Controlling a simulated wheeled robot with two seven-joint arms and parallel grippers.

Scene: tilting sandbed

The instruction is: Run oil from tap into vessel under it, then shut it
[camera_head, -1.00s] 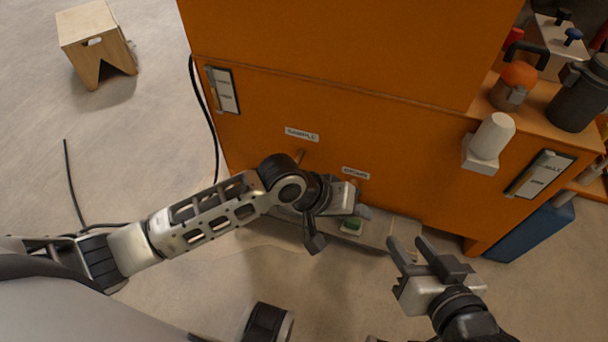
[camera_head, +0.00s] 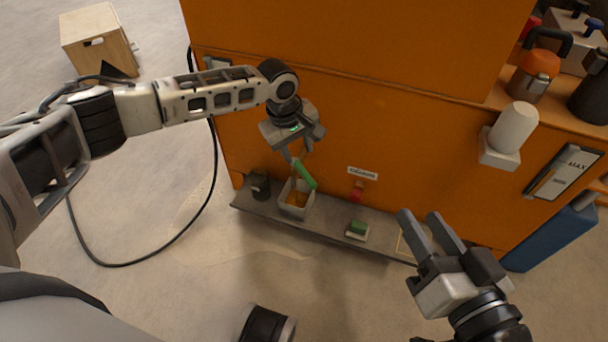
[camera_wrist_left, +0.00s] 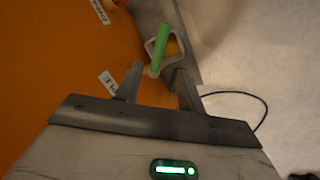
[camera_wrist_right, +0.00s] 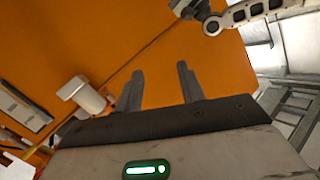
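The tap's green lever (camera_head: 305,175) slants in front of the orange cabinet's lower face. Under it, a white square vessel (camera_head: 284,205) stands on the ledge with amber oil inside. A thin amber streak above the vessel looks like running oil. My left gripper (camera_head: 301,152) is just above the lever. In the left wrist view its fingers (camera_wrist_left: 158,78) are apart, with the green lever (camera_wrist_left: 160,46) beyond the tips and the vessel (camera_wrist_left: 151,47) behind it. The tap body is mostly hidden. My right gripper (camera_head: 432,232) is open and empty, right of the ledge.
The grey ledge (camera_head: 322,234) also holds a dark container (camera_head: 260,186) and a small green-topped block (camera_head: 357,230). A red valve (camera_head: 357,191) sits under a label (camera_head: 363,173) to the right. A white cylinder (camera_head: 513,128) juts from the cabinet (camera_head: 400,140). A cable lies on the floor.

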